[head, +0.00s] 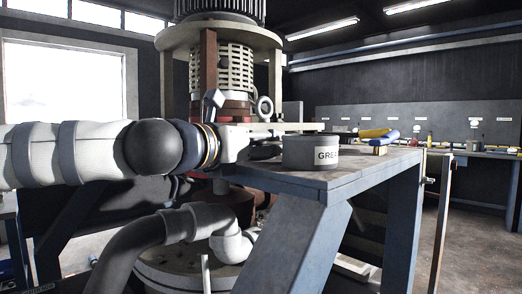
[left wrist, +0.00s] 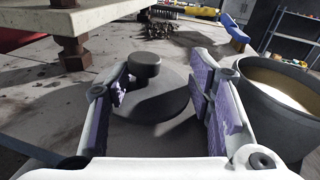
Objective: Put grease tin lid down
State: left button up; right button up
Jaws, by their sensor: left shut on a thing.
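The dark grease tin lid (left wrist: 163,99), a round disc with a thick knob, is between the purple-padded fingers of my left gripper (left wrist: 160,78). My left gripper is shut on the lid, low over the work table; in the head view it reaches in beside the tin (head: 262,143), and the lid shows there as a dark shape (head: 265,153). The grey grease tin (head: 311,153) stands upright and open on the table, just right of the lid. Pale grease shows inside the tin (left wrist: 283,88) in the left wrist view. Whether the lid touches the table is unclear. My right gripper is not in view.
The work table (head: 375,163) has free top to the right of the tin. A yellow and blue item (head: 382,136) lies farther back on it. The large machine (head: 222,70) stands close behind my left gripper. A long bench (head: 470,152) runs along the far wall.

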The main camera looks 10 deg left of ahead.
pick_arm(q)
jog(key=shift+r, duration=0.1)
jog(key=shift+f, duration=0.25)
jog(key=o, duration=0.6)
jog(key=shift+r, duration=0.1)
jog(key=shift+o, duration=0.2)
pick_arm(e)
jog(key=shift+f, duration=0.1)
pick_arm(q)
jog(key=shift+s+r, duration=0.1)
jog(key=shift+r, duration=0.1)
jog(key=p+v, duration=0.1)
jog(key=v, duration=1.1)
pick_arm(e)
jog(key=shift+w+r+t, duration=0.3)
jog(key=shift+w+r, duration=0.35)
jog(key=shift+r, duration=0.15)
